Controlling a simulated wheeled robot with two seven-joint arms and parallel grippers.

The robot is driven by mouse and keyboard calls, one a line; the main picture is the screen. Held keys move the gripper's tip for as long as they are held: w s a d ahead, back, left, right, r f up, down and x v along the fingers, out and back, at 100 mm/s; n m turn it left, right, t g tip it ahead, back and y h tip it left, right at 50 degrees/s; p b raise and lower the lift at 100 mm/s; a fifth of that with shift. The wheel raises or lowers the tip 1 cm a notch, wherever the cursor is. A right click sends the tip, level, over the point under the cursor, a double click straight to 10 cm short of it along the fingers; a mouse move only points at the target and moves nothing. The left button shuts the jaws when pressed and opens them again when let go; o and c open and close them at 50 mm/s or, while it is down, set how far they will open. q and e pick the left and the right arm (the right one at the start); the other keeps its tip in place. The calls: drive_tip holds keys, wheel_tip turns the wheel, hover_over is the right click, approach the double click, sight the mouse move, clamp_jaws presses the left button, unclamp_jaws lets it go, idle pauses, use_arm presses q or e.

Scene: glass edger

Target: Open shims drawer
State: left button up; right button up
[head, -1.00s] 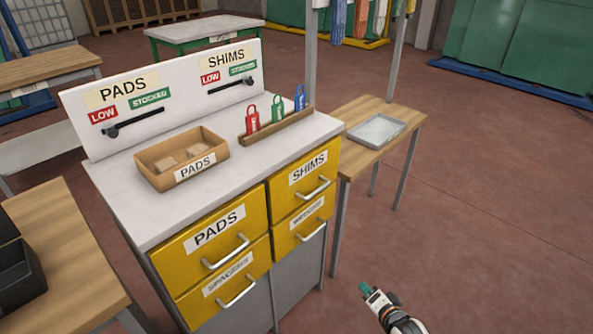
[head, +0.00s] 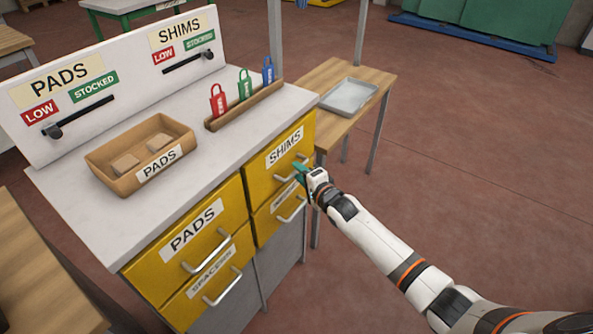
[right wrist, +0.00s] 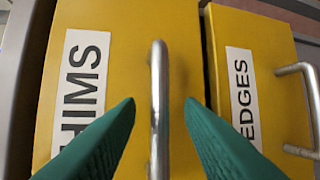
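The yellow shims drawer (head: 283,150) is closed, at the top right of the cabinet, with a metal bar handle; its face also shows in the right wrist view (right wrist: 128,45). My right gripper (head: 300,171) is in front of this drawer. In the right wrist view its green fingers (right wrist: 160,125) are open, one on each side of the shims handle (right wrist: 158,100), with gaps between them and the bar. Whether the fingertips reach past the bar is hard to tell. My left gripper is out of view.
The wedges drawer (right wrist: 250,60) sits directly below. The pads drawer (head: 195,228) and spacers drawer (head: 210,285) are at left, closed. A cardboard pads bin (head: 118,183) stands on the cabinet top. A side table (head: 318,85) with a grey tray (head: 350,95) is at right.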

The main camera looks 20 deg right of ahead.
drive_tip(key=shift+x, duration=1.1)
clamp_jaws()
